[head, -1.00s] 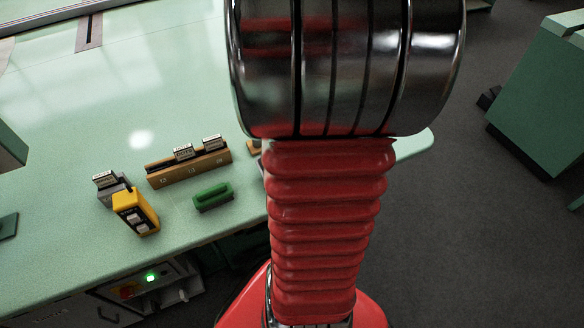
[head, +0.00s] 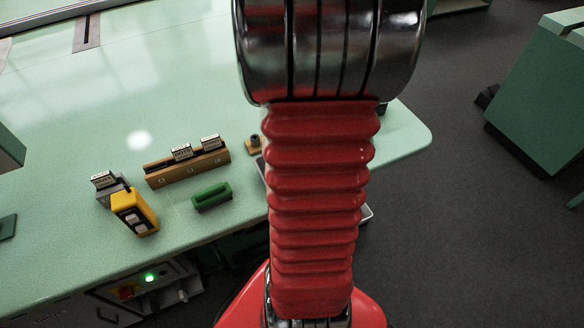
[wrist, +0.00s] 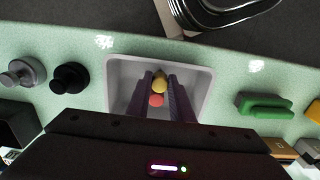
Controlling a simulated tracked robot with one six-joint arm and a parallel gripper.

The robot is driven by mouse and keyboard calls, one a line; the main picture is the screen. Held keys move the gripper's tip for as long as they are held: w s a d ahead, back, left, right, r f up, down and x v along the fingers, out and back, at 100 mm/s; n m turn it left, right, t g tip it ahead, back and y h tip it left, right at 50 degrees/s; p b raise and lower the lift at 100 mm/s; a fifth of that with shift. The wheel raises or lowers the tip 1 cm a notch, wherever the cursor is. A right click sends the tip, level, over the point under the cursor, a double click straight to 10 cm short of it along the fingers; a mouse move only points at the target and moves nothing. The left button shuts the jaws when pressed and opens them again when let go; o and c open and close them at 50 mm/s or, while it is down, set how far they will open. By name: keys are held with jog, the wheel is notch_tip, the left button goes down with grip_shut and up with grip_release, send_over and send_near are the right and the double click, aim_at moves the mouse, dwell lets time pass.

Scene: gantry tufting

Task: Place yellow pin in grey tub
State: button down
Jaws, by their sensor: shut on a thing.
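The grey tub (wrist: 122,72) is a shallow pale tray near the table edge. It lies under my gripper (wrist: 160,78) in the wrist view. The gripper is hidden in the head view.
A black knob (wrist: 70,78) and a grey knob (wrist: 22,72) stand left of the tub in the wrist view. A green block (head: 211,196), a brown card holder (head: 190,168) and a yellow box (head: 135,212) stand on the table. The table behind them is clear.

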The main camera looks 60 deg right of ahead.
jog(key=shift+f, duration=0.1)
jog(key=c, duration=1.6)
grip_release()
jog(key=shift+o, duration=0.2)
notch_tip(320, 180, up, 12)
